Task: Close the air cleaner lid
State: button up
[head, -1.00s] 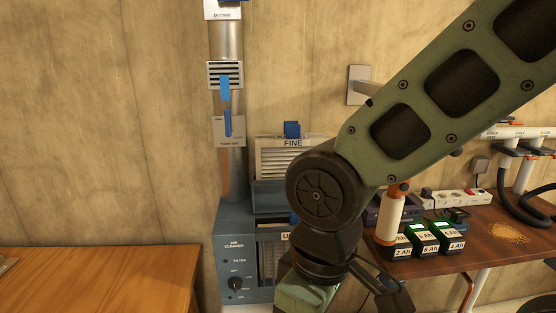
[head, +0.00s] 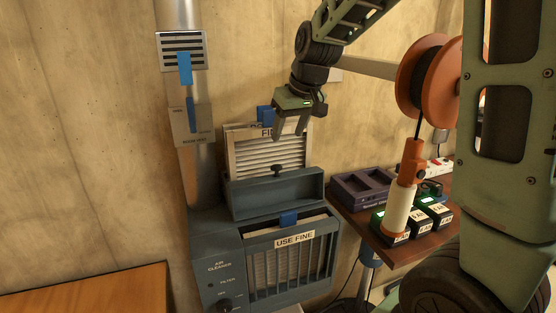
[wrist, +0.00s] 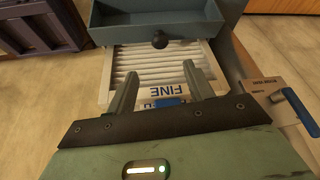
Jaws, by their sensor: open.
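The blue-grey air cleaner (head: 222,252) stands against the wall, with a "USE FINE" label above its barred front. Its lid (head: 300,196) is raised open at the back of the top, its knob (head: 277,169) near the upper edge. The lid (wrist: 213,28) and knob (wrist: 160,40) also show in the wrist view. A pleated filter with a blue tab (head: 288,219) sits in the cleaner. A pleated filter marked FINE (head: 270,158) stands behind the lid. My gripper (head: 290,135) is open and empty, above the lid, by that filter's top edge. Its fingers (wrist: 160,68) point toward the knob.
A metal duct (head: 178,15) with a blue-handled gate (head: 190,125) rises at the left. A wooden table (head: 85,295) is at lower left. At right, a bench (head: 385,250) holds a purple tray (head: 362,188) and several batteries. An orange reel (head: 425,75) is near my arm.

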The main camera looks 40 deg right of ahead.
aim_at(276, 165)
jog(key=x, duration=1.1)
jog(key=shift+f+p, duration=0.1)
jog(key=shift+p, duration=0.3)
jog(key=shift+c, duration=0.3)
grip_shut()
